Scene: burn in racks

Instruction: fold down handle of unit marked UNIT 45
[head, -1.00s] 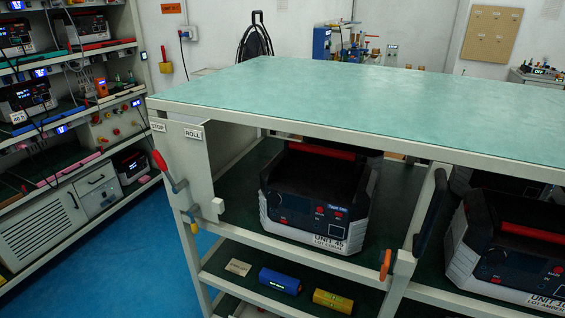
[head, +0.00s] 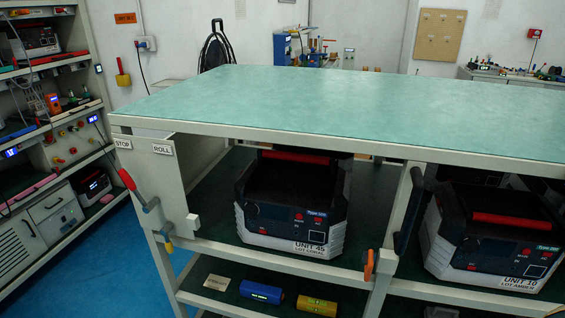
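The unit marked UNIT 45 (head: 297,229) is a black and white box with a "Type" label and red buttons. It sits on the dark green shelf under the green-topped bench, in the left bay. A red bar (head: 294,157), which looks like its handle, shows at its top, partly hidden under the bench's front edge. Neither of my grippers shows in the head view.
A second unit, UNIT 10 (head: 490,240), stands in the right bay with a red handle. Blue (head: 261,291) and yellow (head: 317,305) blocks lie on the lower shelf.

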